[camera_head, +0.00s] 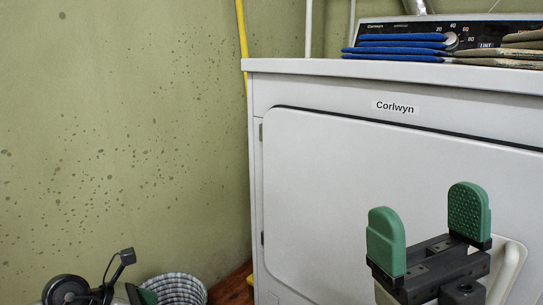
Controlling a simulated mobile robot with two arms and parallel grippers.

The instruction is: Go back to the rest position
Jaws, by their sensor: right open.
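My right gripper (427,222) is at the lower right, in front of the white dryer door (330,190). Its two green-padded fingers are spread apart with nothing between them. The door looks shut, and its handle (510,270) shows just right of the gripper. My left gripper (148,296) shows only as a bit of green at the bottom left edge, beside dark parts of my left arm. The rest of it is cut off, so its jaws cannot be judged.
Folded blue cloths (400,48) and brownish cloths (500,52) lie on the dryer top (300,67). A round grey-and-white woven basket (182,287) stands on the floor at the bottom, left of the dryer. A yellow pipe (241,35) runs down the stained green wall (120,130).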

